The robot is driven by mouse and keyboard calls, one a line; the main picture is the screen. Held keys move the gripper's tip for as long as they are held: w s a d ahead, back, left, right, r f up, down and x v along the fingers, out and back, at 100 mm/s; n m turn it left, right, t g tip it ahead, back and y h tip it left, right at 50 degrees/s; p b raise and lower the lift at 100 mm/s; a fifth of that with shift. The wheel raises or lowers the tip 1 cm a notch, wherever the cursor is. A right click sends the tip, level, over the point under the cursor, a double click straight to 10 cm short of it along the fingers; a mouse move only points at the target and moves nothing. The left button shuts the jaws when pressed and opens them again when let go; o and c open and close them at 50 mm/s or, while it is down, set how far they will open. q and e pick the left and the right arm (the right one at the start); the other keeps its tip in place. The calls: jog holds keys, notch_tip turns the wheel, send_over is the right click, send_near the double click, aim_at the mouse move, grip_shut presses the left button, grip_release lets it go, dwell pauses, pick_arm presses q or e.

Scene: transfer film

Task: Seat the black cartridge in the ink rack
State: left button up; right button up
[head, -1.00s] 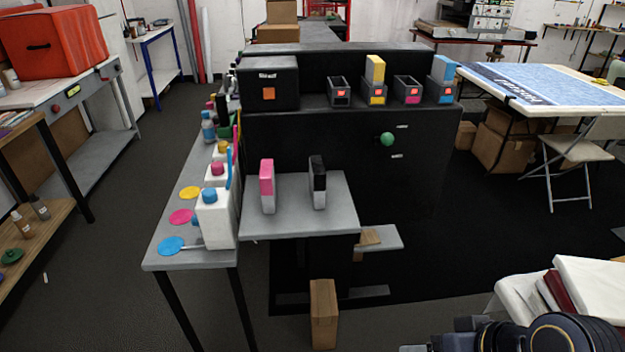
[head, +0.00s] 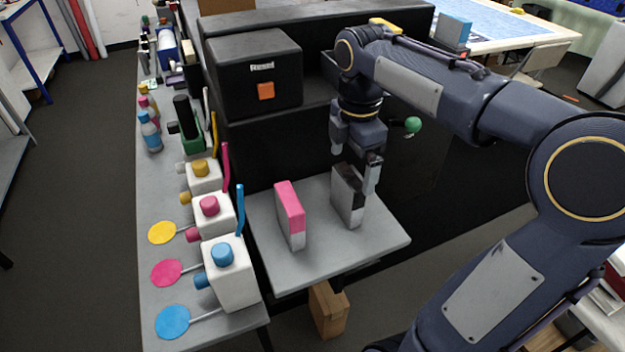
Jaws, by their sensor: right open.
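The black cartridge (head: 345,198), black above and pale grey below, stands upright on the grey shelf (head: 330,250) at the front of the black printer. My right gripper (head: 354,163) is open, pointing down, with its fingers at the top of the black cartridge; I cannot tell whether they touch it. The magenta cartridge (head: 290,212) stands to its left on the same shelf. The ink rack is the row of slots on the printer's ledge, mostly hidden behind my right arm. A dark slot (head: 328,66) at its left end shows partly, and the blue cartridge (head: 454,31) shows at its right end. My left gripper is out of view.
A black box with an orange square (head: 255,75) sits left of the slots. A green knob (head: 413,125) sticks out of the printer front. The shelf's front right is clear.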

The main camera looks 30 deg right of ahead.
aim_at(350, 175)
jog(key=f, duration=0.7)
jog(key=shift+w+d+f, duration=0.1)
jog(key=shift+w+f, duration=0.15)
jog(key=shift+f, duration=0.15)
jog(key=c, duration=0.9)
jog(key=shift+r, duration=0.1)
jog(key=shift+c, duration=0.8)
jog(key=shift+r, duration=0.1)
